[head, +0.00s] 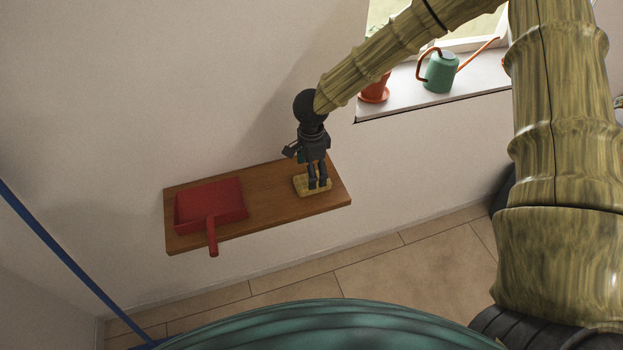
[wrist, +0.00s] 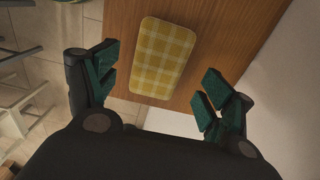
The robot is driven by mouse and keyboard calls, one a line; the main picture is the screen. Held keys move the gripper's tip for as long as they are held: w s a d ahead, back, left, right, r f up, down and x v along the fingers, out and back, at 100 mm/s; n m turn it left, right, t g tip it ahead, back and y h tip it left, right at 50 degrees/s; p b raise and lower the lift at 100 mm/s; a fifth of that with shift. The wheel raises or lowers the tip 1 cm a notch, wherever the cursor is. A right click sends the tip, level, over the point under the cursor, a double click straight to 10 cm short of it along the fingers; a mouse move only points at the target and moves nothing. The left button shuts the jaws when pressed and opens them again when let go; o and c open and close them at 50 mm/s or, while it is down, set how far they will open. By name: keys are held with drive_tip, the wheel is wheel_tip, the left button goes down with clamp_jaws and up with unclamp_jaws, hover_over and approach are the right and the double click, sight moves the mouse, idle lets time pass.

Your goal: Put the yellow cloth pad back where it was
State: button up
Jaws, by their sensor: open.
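The yellow checked cloth pad (head: 301,186) lies flat on the right part of the wooden shelf (head: 264,189). In the wrist view the pad (wrist: 162,58) shows whole on the shelf's wood (wrist: 225,25), near the shelf's end edge. My gripper (head: 318,186) is over the pad in the head view and hides part of it. In the wrist view my gripper (wrist: 155,92) is open, with its fingers apart on either side of the pad's near end. Nothing is held between them. Whether the fingertips touch the shelf cannot be told.
A red dustpan (head: 210,205) lies on the left part of the shelf, its handle over the front edge. A windowsill (head: 440,95) at upper right holds a green watering can (head: 441,71) and a red pot (head: 375,88). The wall is directly behind the shelf.

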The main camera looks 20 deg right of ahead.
wheel_tip(320, 180, up, 8)
drive_tip(key=b, duration=0.2)
idle(0.4)
